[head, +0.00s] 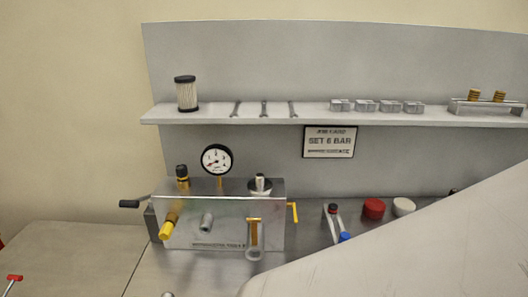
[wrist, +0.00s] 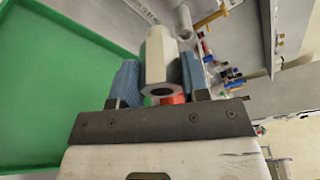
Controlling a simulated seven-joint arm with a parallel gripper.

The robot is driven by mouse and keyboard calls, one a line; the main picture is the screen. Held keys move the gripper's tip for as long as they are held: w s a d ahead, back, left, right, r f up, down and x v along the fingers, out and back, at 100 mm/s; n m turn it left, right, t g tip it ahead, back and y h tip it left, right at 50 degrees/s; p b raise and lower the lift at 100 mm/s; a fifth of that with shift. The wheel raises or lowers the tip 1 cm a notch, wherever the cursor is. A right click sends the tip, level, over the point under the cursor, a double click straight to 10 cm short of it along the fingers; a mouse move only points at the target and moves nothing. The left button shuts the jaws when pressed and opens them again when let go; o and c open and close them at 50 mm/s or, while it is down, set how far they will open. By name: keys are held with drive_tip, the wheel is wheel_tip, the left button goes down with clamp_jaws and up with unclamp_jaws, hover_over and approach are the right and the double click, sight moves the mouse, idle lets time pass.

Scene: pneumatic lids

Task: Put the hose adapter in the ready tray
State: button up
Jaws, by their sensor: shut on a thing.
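In the wrist view, my gripper (wrist: 158,78) has blue fingers closed on a pale grey hose adapter (wrist: 160,52) with a hexagonal body and an open round end facing the camera. A green tray (wrist: 50,75) with a raised lighter rim fills the left of the wrist view, beside the gripper. The part of the tray in view looks empty. I cannot tell the height of the adapter over it. In the head view neither the gripper, the adapter nor the green tray shows; my own arm covers the lower right.
In the head view, a metal block (head: 222,229) with a gauge (head: 216,159) and yellow fittings stands on the bench. A shelf (head: 300,116) above holds a filter and wrenches. Red (head: 373,208) and white (head: 403,206) caps lie to the right. The left bench (head: 75,255) is mostly clear.

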drive_tip(key=shift+f, duration=1.95)
drive_tip(key=o, duration=1)
drive_tip(key=shift+r, duration=0.2)
